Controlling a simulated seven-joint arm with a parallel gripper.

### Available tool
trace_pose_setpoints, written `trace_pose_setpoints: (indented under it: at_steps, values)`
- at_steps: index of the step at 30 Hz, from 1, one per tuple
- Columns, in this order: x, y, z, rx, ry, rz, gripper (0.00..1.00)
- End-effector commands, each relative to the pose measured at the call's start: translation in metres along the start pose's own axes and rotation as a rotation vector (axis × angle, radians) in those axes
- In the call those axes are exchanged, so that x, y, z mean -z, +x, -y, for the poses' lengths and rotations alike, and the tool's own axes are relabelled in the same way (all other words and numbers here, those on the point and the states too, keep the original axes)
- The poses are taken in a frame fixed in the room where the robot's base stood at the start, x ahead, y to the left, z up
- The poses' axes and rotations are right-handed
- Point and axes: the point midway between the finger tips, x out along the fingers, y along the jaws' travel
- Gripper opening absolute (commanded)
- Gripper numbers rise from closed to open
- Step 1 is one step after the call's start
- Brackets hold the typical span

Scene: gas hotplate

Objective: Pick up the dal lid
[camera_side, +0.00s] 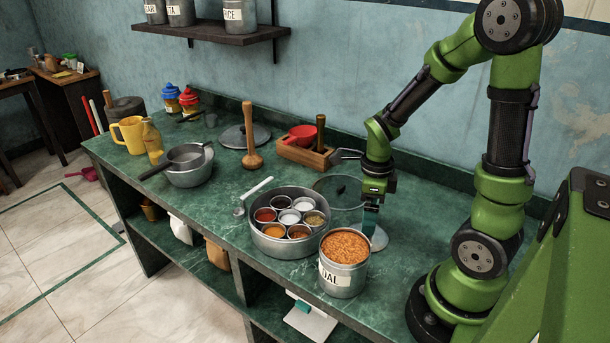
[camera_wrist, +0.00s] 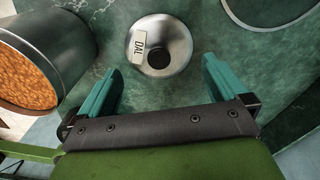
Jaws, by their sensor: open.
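The dal lid (camera_wrist: 180,40) is a round steel lid with a dark centre spot and a white "DAL" label. In the side view the dal lid (camera_side: 380,240) lies on the green counter, partly hidden by my gripper and the dal canister. My gripper (camera_side: 371,222) points down above it. In the wrist view my gripper (camera_wrist: 160,68) has its teal fingers wide apart with nothing between them, and the lid shows just beyond the fingertips, roughly centred. The dal canister (camera_side: 342,280), open and full of orange lentils, stands beside the lid; it also shows in the wrist view (camera_wrist: 75,45).
A round steel spice box (camera_side: 267,240) with several small cups stands left of the canister. A clear glass lid (camera_side: 337,186) lies behind my gripper. A wooden tray (camera_side: 305,155) with a red bowl is further back. The counter (camera_side: 435,203) right of my gripper is clear.

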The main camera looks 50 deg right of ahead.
Motion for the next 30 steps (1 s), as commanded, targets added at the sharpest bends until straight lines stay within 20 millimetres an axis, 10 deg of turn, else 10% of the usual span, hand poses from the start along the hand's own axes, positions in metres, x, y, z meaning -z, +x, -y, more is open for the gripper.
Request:
trace_pose_setpoints:
  at_steps: [20, 30]
  values:
    - [0.002, 0.052, -0.002, 0.0, 0.0, 0.001, 1.0]
    - [0.002, 0.052, -0.002, 0.0, 0.0, 0.001, 0.55]
